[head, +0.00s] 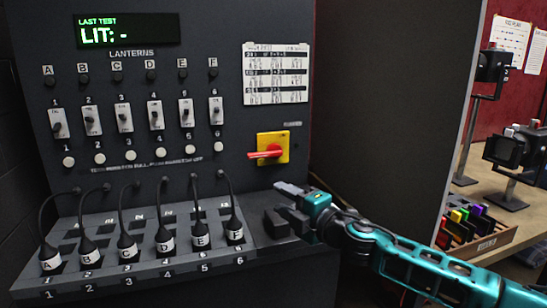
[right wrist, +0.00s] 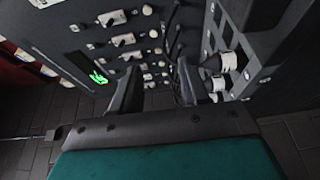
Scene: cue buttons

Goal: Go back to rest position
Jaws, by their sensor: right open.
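My right gripper (head: 283,205) is open and empty over the right end of the panel's ledge, right of the plug marked F. Its two dark fingers show spread apart in the right wrist view (right wrist: 158,85), with nothing between them. The dark control panel (head: 225,60) stands in front of me. It has a display (head: 127,30) reading "LIT: -", a row of switches (head: 123,117) and a red and yellow rotary switch (head: 268,148). Several lettered black plugs (head: 127,245) stand in the numbered sloped board below. My left gripper is not in view.
A white printed chart (head: 276,74) is on the panel's upper right. A dark partition (head: 400,100) stands right of the panel. Beyond it, a wooden table (head: 490,190) holds lamps on stands (head: 506,150) and a wooden box of coloured pieces (head: 475,228).

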